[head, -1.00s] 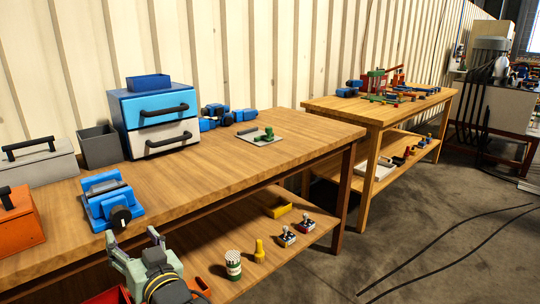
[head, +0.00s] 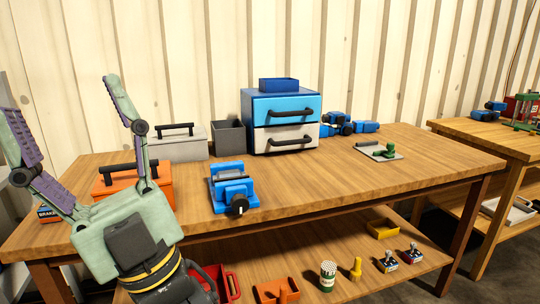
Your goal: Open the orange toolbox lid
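The orange toolbox (head: 163,177) stands on the left part of the near wooden table in the head view. Its lid is down, with a black bar handle (head: 118,172) on top. My gripper (head: 62,108) is raised in front of it at the left, its two fingers spread wide and empty. The fingers and palm hide much of the toolbox's left and front. I see no contact between gripper and handle, though the depth between them is hard to judge.
On the tabletop (head: 330,175), a grey toolbox (head: 180,147), a grey bin (head: 228,138), a blue drawer unit (head: 283,122) and a blue vise (head: 233,187) stand nearby. The table's middle right is mostly clear.

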